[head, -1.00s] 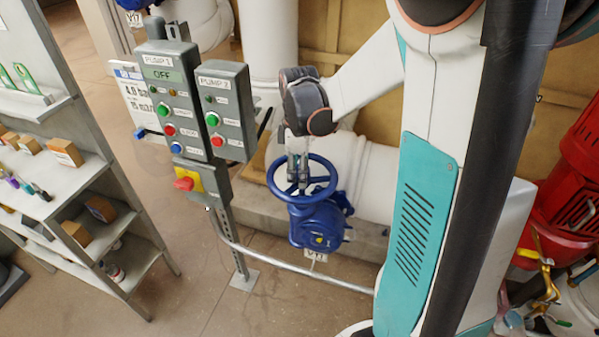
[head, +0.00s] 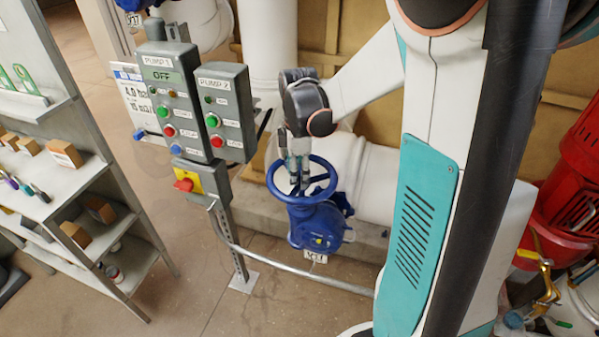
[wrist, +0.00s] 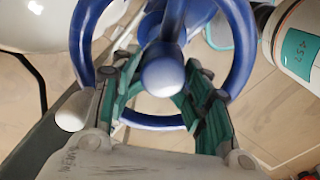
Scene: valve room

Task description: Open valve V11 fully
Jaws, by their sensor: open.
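A blue handwheel (head: 333,180) sits on a blue valve body (head: 318,228) at the end of a white pipe. A small tag (head: 315,257) hangs below it; its lettering is too small to read surely. My gripper (head: 297,182) points down into the wheel's opening in the head view. In the wrist view my gripper (wrist: 165,105) is open, its green-padded fingers spread on either side of the blue hub (wrist: 163,75). The wheel rim (wrist: 243,45) surrounds the finger area. Whether the fingers touch the rim or spokes I cannot tell.
A pump control panel (head: 172,100) on a post stands left of the wheel. A metal rail (head: 300,272) runs low in front of the valve. A shelf (head: 60,190) stands at far left, and red equipment (head: 575,190) at right.

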